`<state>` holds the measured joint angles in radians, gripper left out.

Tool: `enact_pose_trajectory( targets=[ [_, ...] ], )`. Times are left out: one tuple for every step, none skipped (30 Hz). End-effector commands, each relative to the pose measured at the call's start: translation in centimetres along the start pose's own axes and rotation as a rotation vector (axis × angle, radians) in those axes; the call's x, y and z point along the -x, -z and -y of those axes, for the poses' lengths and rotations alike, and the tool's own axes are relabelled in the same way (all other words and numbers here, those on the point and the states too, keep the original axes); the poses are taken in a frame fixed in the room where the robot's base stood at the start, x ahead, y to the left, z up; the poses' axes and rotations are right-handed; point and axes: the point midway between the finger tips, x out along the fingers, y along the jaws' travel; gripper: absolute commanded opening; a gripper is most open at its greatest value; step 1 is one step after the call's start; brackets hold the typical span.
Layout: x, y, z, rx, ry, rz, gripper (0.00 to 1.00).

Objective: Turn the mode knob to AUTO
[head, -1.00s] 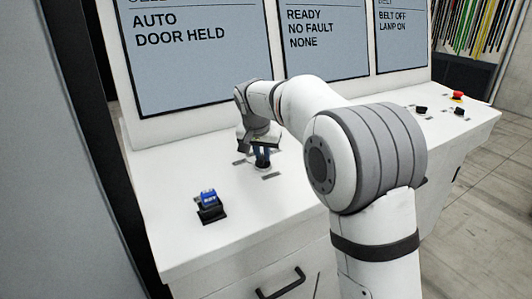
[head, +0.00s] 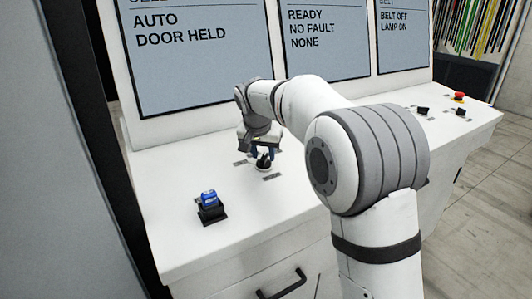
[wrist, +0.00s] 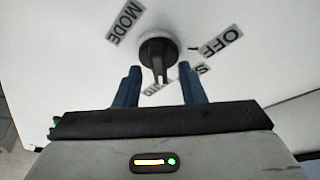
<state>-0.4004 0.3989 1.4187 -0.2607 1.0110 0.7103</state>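The black mode knob (head: 264,162) stands on the white console top, below my gripper (head: 262,151) in the head view. In the wrist view the knob (wrist: 158,54) shows whole, its grip bar pointing down the picture toward a partly hidden label (wrist: 157,88) that seems to read AUTO. The MODE label (wrist: 125,22) is to its left and the OFF label (wrist: 221,41) to its right. Another label between OFF and AUTO is mostly hidden by a finger.
A screen (head: 200,55) behind the console reads AUTO, DOOR HELD. A blue-topped switch (head: 209,200) sits on the console at front left. Black knobs (head: 422,111) and a red button (head: 459,97) are at the far right. A drawer handle (head: 281,284) is on the console's front.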

Motion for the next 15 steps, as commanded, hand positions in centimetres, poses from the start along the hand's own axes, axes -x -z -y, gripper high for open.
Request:
enact_pose_trajectory(
  targets=[
    [0.6,0.1,0.0,0.0,0.002,-0.003,0.36],
    [1.0,0.1,0.1,0.0,0.003,-0.004,0.36],
    [1.6,0.1,0.1,0.0,0.003,-0.004,0.36],
    [2.1,0.1,0.1,0.0,0.003,-0.004,0.36],
    [2.7,0.1,0.1,0.0,0.003,-0.005,0.36],
    [3.5,0.1,0.1,0.0,0.004,-0.005,0.36],
    [4.0,0.1,0.1,0.0,0.004,-0.005,0.36],
    [4.5,0.1,0.1,0.0,0.004,-0.005,0.36],
    [5.1,0.1,0.1,0.0,0.003,-0.004,0.36],
    [5.6,0.2,0.1,0.0,0.004,-0.005,0.36],
    [6.0,0.2,0.1,0.0,0.003,-0.005,0.36],
    [6.4,0.2,0.1,0.0,0.003,-0.004,0.36],
    [6.7,0.2,0.1,0.0,0.003,-0.004,0.36],
    [6.9,0.2,0.1,-0.001,0.003,-0.004,0.36],
    [7.2,0.2,0.1,-0.001,0.003,-0.004,0.36]
  ],
)
